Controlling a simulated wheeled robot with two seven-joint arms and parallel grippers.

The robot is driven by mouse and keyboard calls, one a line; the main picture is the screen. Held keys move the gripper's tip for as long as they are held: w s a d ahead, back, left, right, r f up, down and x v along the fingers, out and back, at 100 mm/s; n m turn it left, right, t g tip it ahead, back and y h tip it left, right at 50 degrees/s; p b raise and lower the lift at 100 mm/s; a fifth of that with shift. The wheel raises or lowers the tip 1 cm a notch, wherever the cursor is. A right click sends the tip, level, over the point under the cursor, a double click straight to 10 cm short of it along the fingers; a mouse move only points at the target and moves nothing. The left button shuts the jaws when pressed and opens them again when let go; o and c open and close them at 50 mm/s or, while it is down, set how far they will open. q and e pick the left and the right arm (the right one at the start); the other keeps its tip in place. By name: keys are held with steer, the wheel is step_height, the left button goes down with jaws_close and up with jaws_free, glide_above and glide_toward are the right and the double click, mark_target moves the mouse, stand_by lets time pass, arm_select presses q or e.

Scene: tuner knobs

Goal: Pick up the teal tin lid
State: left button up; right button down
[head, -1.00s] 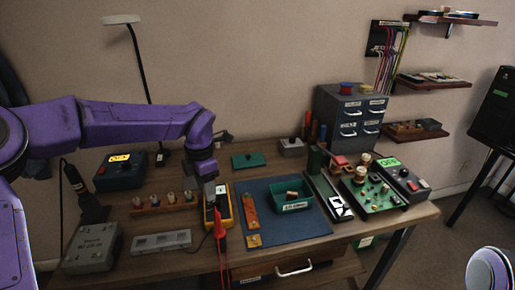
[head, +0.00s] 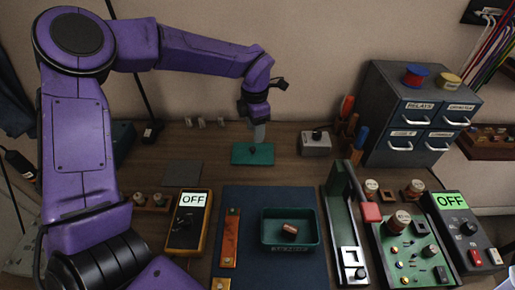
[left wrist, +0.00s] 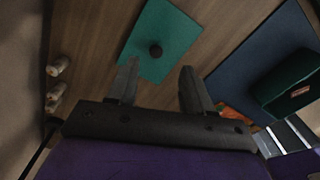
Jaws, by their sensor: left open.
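The teal tin lid (head: 242,158) is a flat rectangle lying on the wooden bench towards the wall. In the left wrist view the lid (left wrist: 172,38) shows a dark round knob (left wrist: 156,50) on top. My left gripper (head: 259,143) is over the lid in the head view, pointing down, and hides the knob there. In the left wrist view my left gripper (left wrist: 159,72) has its fingers apart with nothing between them, and the knob lies just beyond the fingertips. One fingertip overlaps the lid's edge in that picture; contact cannot be told. My right gripper is out of view.
A teal tray (head: 291,240) holding a small copper-coloured piece stands on a blue mat (head: 245,202). A grey box (head: 315,146) with a dark knob is right of the lid. A yellow meter (head: 187,222) and a grey drawer cabinet (head: 420,95) stand nearby.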

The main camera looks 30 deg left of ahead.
mark_target(253, 148)
arm_select(q)
steer(key=f, duration=0.4)
steer(key=a+f+p, duration=0.1)
steer(key=f, duration=0.2)
steer(key=shift+s, duration=0.15)
jaws_close()
